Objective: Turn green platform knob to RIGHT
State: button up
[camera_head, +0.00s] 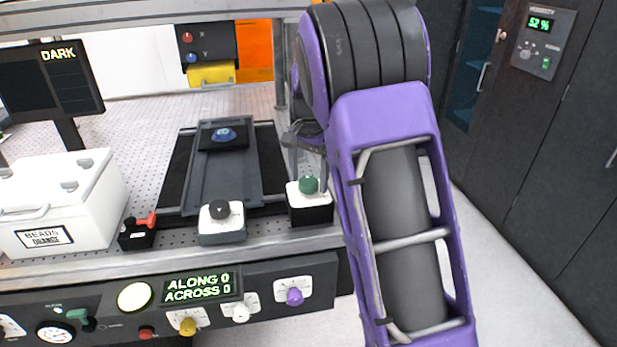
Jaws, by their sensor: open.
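The green platform knob (308,185) sits on top of a small white-and-black box (311,210) at the front right of the perforated bench. My gripper (307,172) points down from the purple arm, just above and around the knob. Its jaws are open. One finger shows at the knob's right side and another part to its upper left. I cannot tell whether either finger touches the knob. My wrist and arm hide the area behind and to the right of it. No pointer direction on the knob is readable.
A black-knobbed box (221,228) stands left of the green-knobbed one. Behind is a dark platform (224,180) holding a blue piece (223,135). A red-handled part (140,228) and a white beads case (60,200) are farther left. The display (198,287) reads ALONG 0, ACROSS 0.

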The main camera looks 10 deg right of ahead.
jog(key=shift+f, duration=0.25)
jog(key=c, duration=1.4)
jog(key=shift+o, duration=0.2)
